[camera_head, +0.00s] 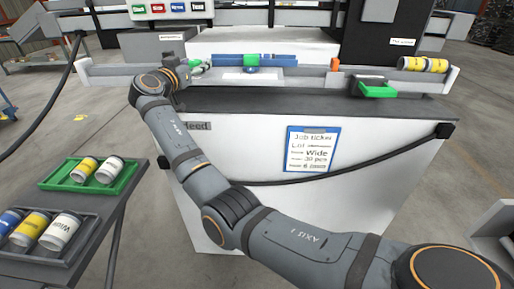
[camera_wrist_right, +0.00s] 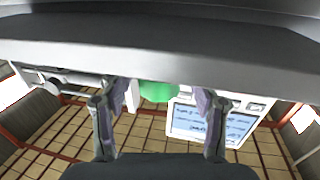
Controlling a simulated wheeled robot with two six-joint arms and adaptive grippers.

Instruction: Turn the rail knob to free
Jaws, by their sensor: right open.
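My right arm reaches across the front of the machine to its rail (camera_head: 310,72). My right gripper (camera_head: 203,66) is small in the head view, at the left end of a blue channel (camera_head: 285,60) on the rail. A green block (camera_head: 251,60) sits in this channel, with a round blue part under it; I cannot tell for sure which part is the rail knob. In the right wrist view, the gripper's two fingers (camera_wrist_right: 158,118) are apart, with a green part (camera_wrist_right: 158,91) beyond the gap between them. My left gripper is not in view.
A green tray (camera_head: 122,181) and a dark tray (camera_head: 75,262) hold cans at lower left. A black cable (camera_head: 300,182) crosses the white front.

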